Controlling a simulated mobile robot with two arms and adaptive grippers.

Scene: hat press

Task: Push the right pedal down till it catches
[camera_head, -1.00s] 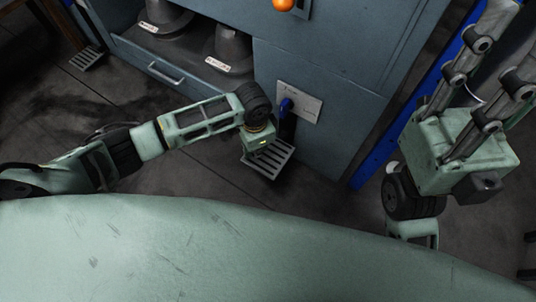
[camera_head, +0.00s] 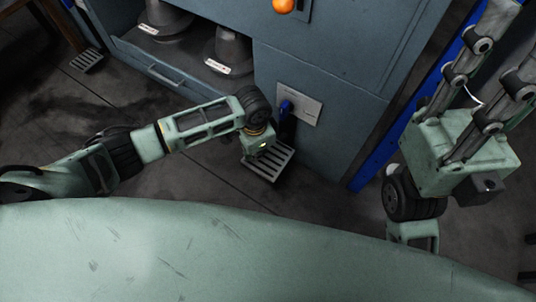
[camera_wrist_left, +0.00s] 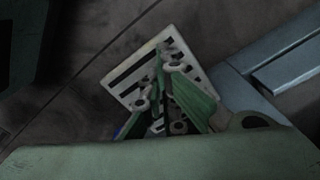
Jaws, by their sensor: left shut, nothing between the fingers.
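The right pedal (camera_head: 270,168) is a slotted grey metal plate low at the front of the press cabinet. It also shows in the left wrist view (camera_wrist_left: 124,93). My left gripper (camera_head: 258,143) is above the pedal, pointing down, and its wrist hides part of the plate and the fingertips in the head view. In the left wrist view its fingers (camera_wrist_left: 163,95) are shut, empty, and overlap the pedal; I cannot tell whether they touch it. My right gripper (camera_head: 498,58) is at the right, away from the pedal, with its fingers spread apart and pointing up.
The blue-grey cabinet (camera_head: 335,60) stands behind the pedal, with a small plate and a blue lever (camera_head: 286,107) above it. Another slotted pedal (camera_head: 87,61) is at the far left. Dark hat forms (camera_head: 228,50) sit in the cabinet opening. The dark floor around the pedal is clear.

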